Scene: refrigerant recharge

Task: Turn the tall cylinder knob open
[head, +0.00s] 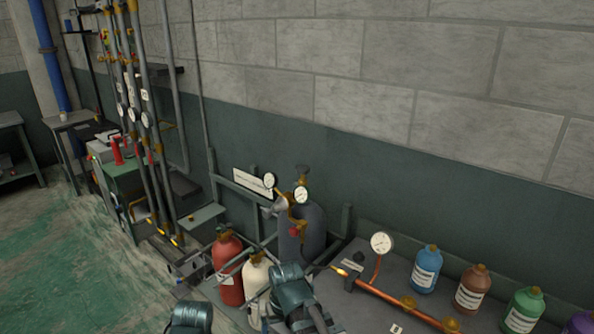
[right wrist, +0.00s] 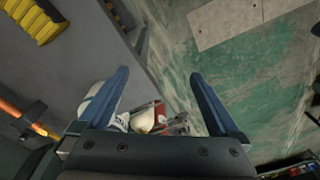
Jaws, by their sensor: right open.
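The tall grey cylinder (head: 313,236) stands upright against the wall in the head view. A dark knob (head: 302,170) sits at its top, above brass fittings with two round gauges (head: 269,181) (head: 301,195). My right arm (head: 292,290) is in front of and below the cylinder, apart from the knob. My right gripper (right wrist: 160,98) is open in the right wrist view, with nothing between its fingertips. The tall cylinder's knob cannot be made out in that view. Part of my left arm (head: 190,318) shows at the bottom edge; its fingers are not visible.
A red cylinder (head: 229,262) and a cream cylinder (head: 256,276) stand left of the grey one. Right of it, a bench holds a copper pipe (head: 385,298) with a gauge (head: 382,243) and several coloured bottles (head: 426,270). Green floor (head: 60,270) is open at left.

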